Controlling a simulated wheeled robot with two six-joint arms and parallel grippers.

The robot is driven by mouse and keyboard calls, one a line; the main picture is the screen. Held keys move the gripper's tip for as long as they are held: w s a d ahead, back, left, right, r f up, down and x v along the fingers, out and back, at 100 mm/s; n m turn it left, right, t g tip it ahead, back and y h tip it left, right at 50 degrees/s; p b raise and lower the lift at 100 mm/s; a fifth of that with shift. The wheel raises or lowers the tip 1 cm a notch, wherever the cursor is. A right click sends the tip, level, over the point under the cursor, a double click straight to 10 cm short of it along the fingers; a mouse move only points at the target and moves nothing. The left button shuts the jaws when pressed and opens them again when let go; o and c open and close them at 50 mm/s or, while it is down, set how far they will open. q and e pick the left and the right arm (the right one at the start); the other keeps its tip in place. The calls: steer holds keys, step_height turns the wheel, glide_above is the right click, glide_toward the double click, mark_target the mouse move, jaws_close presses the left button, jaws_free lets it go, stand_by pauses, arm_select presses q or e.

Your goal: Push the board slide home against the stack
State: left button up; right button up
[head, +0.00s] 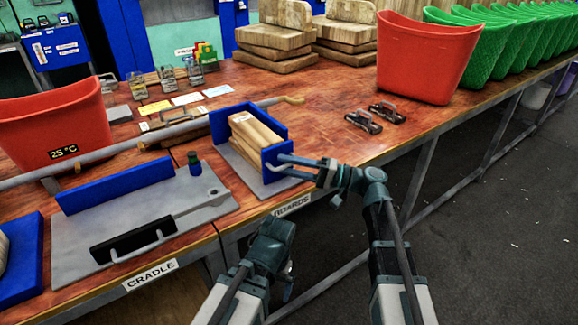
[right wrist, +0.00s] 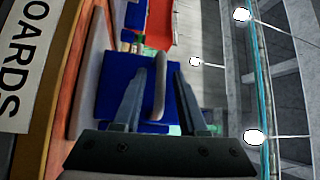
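The board slide, a blue plate (head: 275,168) with a pale handle, stands at the near end of a stack of wooden boards (head: 252,134). The stack lies on a grey base beside a blue wall (head: 236,111). Whether a gap separates slide and stack is hidden. My right gripper (head: 299,167) is at the handle. In the right wrist view the handle (right wrist: 160,88) stands between the two spread fingers (right wrist: 160,98), with room on both sides. The blue plate (right wrist: 107,88) is beyond. My left arm is folded low at the front edge; its fingers do not show.
Red bins (head: 425,60) (head: 50,125) and dark clamps (head: 385,112) are on the table. Table right of the slide is mostly clear.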

steer(key=s+d+f+b, duration=0.2)
steer(key=d, duration=1.1)
steer(key=shift+d, duration=0.3)
